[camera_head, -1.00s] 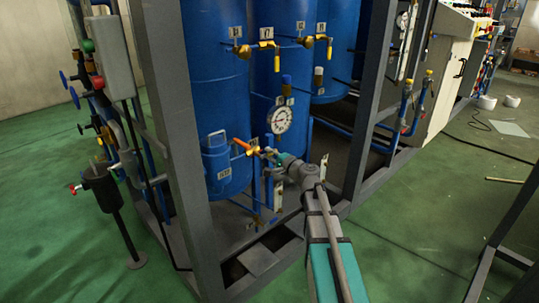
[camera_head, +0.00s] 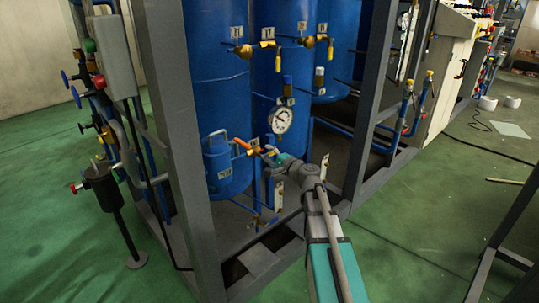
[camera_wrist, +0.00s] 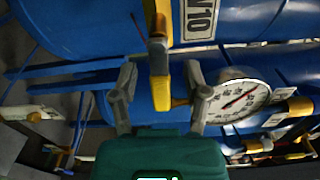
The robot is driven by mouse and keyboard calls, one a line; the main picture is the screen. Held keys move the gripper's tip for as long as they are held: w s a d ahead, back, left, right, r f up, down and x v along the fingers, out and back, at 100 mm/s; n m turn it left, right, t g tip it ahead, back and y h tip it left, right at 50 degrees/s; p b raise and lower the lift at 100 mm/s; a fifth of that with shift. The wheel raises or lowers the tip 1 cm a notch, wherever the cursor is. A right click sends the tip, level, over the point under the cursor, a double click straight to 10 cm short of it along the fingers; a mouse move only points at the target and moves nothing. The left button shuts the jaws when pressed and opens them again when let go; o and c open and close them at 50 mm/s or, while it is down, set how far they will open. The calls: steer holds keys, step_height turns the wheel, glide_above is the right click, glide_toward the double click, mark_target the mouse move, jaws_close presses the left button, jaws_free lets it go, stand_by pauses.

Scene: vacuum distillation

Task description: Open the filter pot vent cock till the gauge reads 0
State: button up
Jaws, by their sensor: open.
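The vent cock has an orange-yellow handle (camera_head: 241,144) on a brass body, low on the front of the blue vessels. In the wrist view the handle (camera_wrist: 159,85) runs up and down between my two fingers, near the label V10 (camera_wrist: 200,18). My gripper (camera_head: 270,152) is open around it; it also shows in the wrist view (camera_wrist: 163,78). A gap shows at the left finger; contact on the right is unclear. The round white gauge (camera_head: 281,120) is just above my gripper, and right of it in the wrist view (camera_wrist: 240,101). Its needle shows, but the reading is too small to tell.
Grey frame posts stand left (camera_head: 180,150) and right (camera_head: 370,100) of the vessels. More yellow-handled valves (camera_head: 267,44) are above. A black pot on a stand (camera_head: 104,188) is at the left. Green floor is free in front of the frame.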

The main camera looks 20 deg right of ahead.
steer(key=v, duration=1.1)
steer(key=shift+s+d, duration=0.15)
steer(key=shift+s, duration=0.15)
steer(key=s+a+f+n+g, duration=0.5)
steer(key=a+f+n+g, duration=0.3)
steer(key=a+f, duration=0.3)
steer(key=s+a+f+n+g+h, duration=0.1)
steer(key=s+f+n+g+h, duration=0.25)
steer(key=s, duration=0.25)
steer(key=s+a+f+n+g+h, duration=0.2)
steer(key=s+f+g+h, duration=0.15)
steer(key=s+g, duration=0.2)
step_height(320, 180, up, 36)
steer(key=p, duration=3.6)
steer(key=shift+s+d+f+t+h, duration=0.15)
steer(key=shift+s+t+h, duration=0.2)
steer(key=shift+t+h, duration=0.05)
